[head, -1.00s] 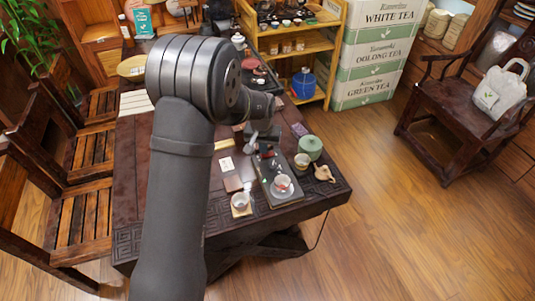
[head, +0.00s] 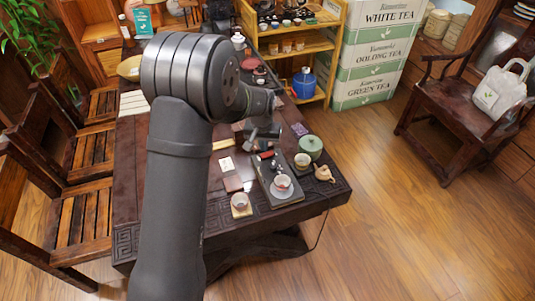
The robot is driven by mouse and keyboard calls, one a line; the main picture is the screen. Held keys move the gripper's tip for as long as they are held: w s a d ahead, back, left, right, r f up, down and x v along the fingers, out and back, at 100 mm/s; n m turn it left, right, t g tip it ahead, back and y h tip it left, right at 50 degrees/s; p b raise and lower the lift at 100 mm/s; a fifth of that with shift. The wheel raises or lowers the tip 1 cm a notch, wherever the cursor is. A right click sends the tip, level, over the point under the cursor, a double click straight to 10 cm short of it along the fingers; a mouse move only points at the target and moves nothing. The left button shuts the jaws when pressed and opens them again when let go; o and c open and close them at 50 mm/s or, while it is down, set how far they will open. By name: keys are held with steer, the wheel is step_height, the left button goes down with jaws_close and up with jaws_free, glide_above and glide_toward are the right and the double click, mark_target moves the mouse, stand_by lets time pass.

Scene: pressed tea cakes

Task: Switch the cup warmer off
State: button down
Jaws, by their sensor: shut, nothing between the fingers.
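My gripper (head: 262,143) hangs above the far end of a dark tea tray (head: 262,190), with its fingers together and nothing seen between them. A small red part (head: 267,155) shows just below the fingertips; I cannot tell whether they touch it or whether it is a switch. A white cup on a saucer (head: 282,185) stands on the near end of the tray. Another cup (head: 240,201) sits on a light square base (head: 241,210) left of the tray. I cannot tell for sure which piece is the cup warmer, and no switch position is readable.
Right of the tray stand a green round pot (head: 310,146), a cup (head: 302,161) and a tan teapot (head: 324,174). The table's (head: 160,235) near left part is bare.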

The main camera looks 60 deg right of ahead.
mark_target(264, 156)
steer(key=shift+r, duration=2.35)
steer(key=shift+f, duration=0.1)
step_height(264, 156, down, 7)
steer(key=shift+r, duration=0.1)
steer(key=shift+r, duration=0.1)
step_height(264, 156, up, 6)
steer(key=shift+r, duration=0.15)
step_height(264, 156, down, 7)
steer(key=shift+f, duration=0.1)
step_height(264, 156, up, 10)
steer(key=s+a+r+n+t, duration=0.3)
steer(key=s+r+n, duration=0.1)
steer(key=s+r, duration=0.7)
steer(key=v, duration=0.3)
steer(key=shift+w+r, duration=0.25)
steer(key=shift+r, duration=0.25)
